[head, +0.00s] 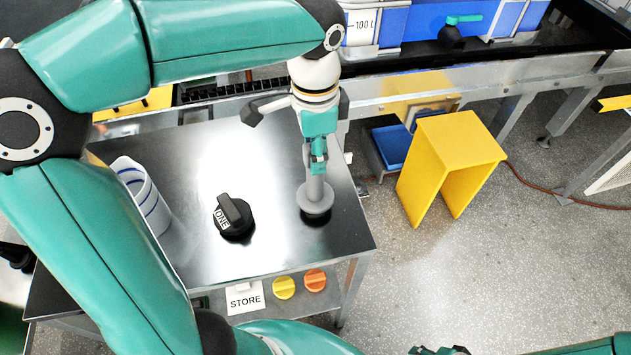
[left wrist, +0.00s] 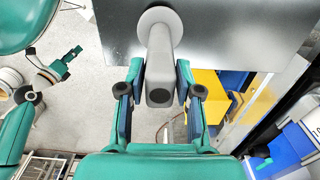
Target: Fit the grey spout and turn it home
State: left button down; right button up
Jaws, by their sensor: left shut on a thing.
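The grey spout (head: 315,193) stands upright over the right side of the steel bench, with its round flange down. A black round fitting (head: 316,220) shows just under the flange; I cannot tell whether the two are seated or only touching. My left gripper (head: 319,160) is shut on the spout's upper end from above. In the left wrist view, the spout (left wrist: 160,45) lies between the two fingers of my left gripper (left wrist: 160,88). My right gripper (head: 440,350) barely shows at the bottom edge, and its finger state is unclear.
A black knob (head: 232,217) with a white label sits on the bench (head: 270,250). A STORE label (head: 245,298) and yellow (head: 284,288) and orange (head: 315,280) caps are at the front. A yellow stool (head: 455,145) stands right.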

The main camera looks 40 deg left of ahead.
pick_arm(q)
jog(key=shift+r+p, duration=1.3)
jog(key=shift+r, duration=0.3)
jog(key=c, duration=1.4)
grip_release()
grip_shut()
